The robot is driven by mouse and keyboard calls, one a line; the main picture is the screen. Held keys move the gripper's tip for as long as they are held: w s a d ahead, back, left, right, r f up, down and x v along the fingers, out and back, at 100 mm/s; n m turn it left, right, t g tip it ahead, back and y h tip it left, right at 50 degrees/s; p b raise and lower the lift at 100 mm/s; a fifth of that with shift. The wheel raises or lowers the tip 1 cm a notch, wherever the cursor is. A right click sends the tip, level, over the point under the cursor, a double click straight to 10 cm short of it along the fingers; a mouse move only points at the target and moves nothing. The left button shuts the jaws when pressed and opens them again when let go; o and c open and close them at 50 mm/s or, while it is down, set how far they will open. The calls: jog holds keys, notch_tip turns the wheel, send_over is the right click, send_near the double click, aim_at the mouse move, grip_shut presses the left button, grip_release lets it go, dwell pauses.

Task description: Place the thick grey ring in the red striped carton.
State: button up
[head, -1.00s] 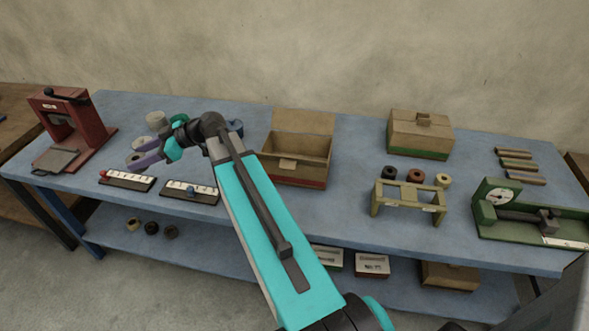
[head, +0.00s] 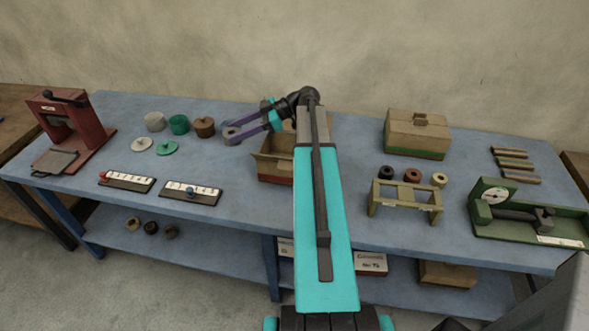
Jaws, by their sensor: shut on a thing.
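The thick grey ring (head: 232,133) is held between the purple fingers of my gripper (head: 230,131). The gripper points left and is shut on the ring, above the table. The fingers partly cover the ring. The red striped carton (head: 272,167) stands open on the table, with a red band along its base. My gripper and the ring are just to the left of and behind its opening in the picture. My arm hides the carton's right part and much of its lid.
Grey (head: 154,121), green (head: 179,124) and brown (head: 204,126) rolls stand on the left, with flat discs (head: 142,143) before them. A closed green striped carton (head: 417,133) and a small stand (head: 405,200) are on the right. Two label strips (head: 192,191) lie in front.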

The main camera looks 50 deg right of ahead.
jog(key=s+d+m+t+h, duration=0.1)
jog(key=s+d, duration=0.5)
jog(key=d, duration=0.2)
jog(key=s+d+f+m+t+h, duration=0.1)
jog(key=s+d+m, duration=0.1)
jog(key=s+d, duration=0.4)
jog(key=d, duration=0.2)
jog(key=shift+d+f+h+p, duration=0.15)
jog(key=shift+d+h+p, duration=0.15)
jog(key=shift+h+p, duration=0.1)
jog(key=shift+f, duration=0.1)
notch_tip(320, 180, down, 6)
jog(key=p, duration=0.2)
notch_tip(320, 180, down, 4)
jog(key=shift+r+p, duration=0.1)
jog(key=shift+p, duration=0.9)
jog(key=shift+f+b, duration=0.6)
jog(key=shift+b, duration=0.5)
